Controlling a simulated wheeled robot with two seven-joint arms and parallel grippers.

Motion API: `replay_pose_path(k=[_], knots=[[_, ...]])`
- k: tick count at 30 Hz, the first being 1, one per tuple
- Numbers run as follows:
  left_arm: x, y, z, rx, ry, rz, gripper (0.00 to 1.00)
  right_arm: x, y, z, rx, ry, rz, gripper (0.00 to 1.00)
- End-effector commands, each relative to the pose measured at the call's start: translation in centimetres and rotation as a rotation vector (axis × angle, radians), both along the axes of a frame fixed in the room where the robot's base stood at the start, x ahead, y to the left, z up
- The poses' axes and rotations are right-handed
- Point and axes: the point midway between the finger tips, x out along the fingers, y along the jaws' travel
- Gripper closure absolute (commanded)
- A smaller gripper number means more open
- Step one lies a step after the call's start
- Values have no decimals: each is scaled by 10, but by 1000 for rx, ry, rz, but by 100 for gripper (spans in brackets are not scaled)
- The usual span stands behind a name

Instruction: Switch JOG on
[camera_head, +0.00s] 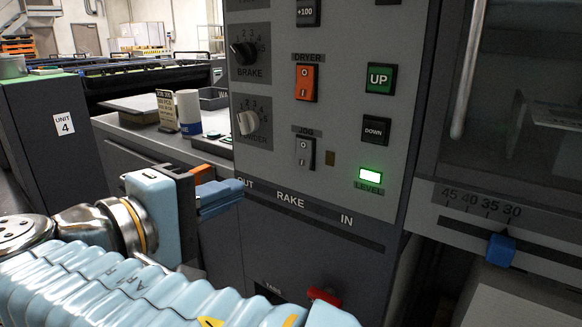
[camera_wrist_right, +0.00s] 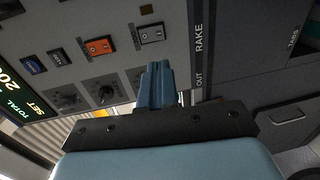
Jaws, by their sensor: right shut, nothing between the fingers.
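The JOG switch (camera_head: 305,152) is a grey rocker in a dark frame, low on the grey control panel (camera_head: 345,200), under its JOG label. I cannot tell for sure which way the rocker is tipped. In the right wrist view the JOG switch (camera_wrist_right: 151,34) lies ahead of my fingers, slightly to the left. My right gripper (camera_head: 238,190) is shut and empty, with its blue fingers left of and below the JOG switch, apart from it. The fingers also show in the right wrist view (camera_wrist_right: 158,68). My left gripper is not in view.
The orange DRYER switch (camera_head: 306,83) sits above JOG. Green UP (camera_head: 380,78) and black DOWN (camera_head: 375,130) buttons and a lit LEVEL lamp (camera_head: 369,176) are to the right. The RAKE slot (camera_head: 290,202) runs below.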

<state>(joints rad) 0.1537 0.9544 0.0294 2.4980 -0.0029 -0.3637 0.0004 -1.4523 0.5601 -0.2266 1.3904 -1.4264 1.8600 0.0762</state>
Motion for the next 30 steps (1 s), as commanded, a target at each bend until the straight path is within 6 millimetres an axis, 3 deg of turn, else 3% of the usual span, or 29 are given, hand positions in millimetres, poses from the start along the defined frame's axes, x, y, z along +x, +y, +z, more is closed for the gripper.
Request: replay_pose_path(k=[8,24,30], knots=[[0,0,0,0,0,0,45,9,-7,-2,-1,3,-2,100],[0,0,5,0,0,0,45,93,-68,-14,-2,4,-1,100],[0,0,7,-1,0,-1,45,110,-80,-17,-1,3,-1,100]])
